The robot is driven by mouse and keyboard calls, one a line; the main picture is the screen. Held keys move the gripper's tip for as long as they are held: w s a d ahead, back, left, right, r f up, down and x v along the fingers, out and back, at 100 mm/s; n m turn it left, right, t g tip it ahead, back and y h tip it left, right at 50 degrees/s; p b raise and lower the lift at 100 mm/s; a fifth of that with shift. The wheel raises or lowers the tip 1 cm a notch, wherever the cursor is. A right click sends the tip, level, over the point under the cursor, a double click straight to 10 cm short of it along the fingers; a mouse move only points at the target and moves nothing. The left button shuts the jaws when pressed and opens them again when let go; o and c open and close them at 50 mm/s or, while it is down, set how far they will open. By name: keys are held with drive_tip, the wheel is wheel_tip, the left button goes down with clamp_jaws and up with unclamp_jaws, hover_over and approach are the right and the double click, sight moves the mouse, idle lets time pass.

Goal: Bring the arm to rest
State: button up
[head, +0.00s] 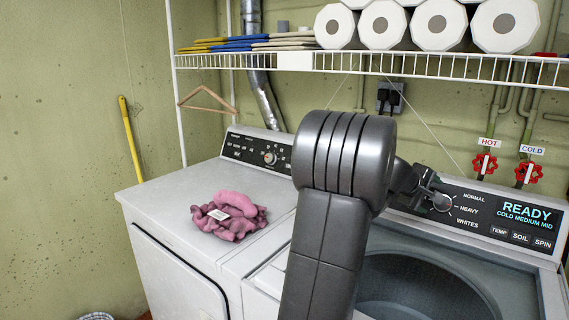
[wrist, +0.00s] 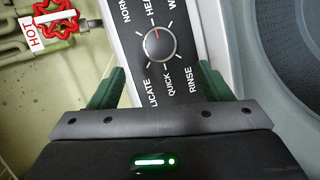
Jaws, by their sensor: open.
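My gripper (head: 426,190) is at the washer's cycle dial (head: 441,202), with my arm reaching up across the middle of the head view. In the wrist view its two green fingers (wrist: 160,75) are spread apart, and the dial (wrist: 158,45) lies just beyond and between them. Nothing is held, and I see a gap on both sides of the dial. The dial's red mark points toward HEAVY. The washer panel (head: 480,215) display reads READY, COLD MEDIUM MID.
The open washer drum (head: 410,285) is below the panel. A pink cloth bundle (head: 229,215) lies on the dryer (head: 165,195) at left. Red hot (head: 485,163) and cold (head: 529,173) valves are behind the panel. A wire shelf (head: 400,66) with paper rolls hangs above.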

drive_tip(key=p+x, duration=0.1)
drive_tip(key=x, duration=0.7)
drive_tip(key=shift+w+d+f, duration=0.1)
drive_tip(key=shift+d+f, duration=0.05)
drive_tip(key=shift+d, duration=0.15)
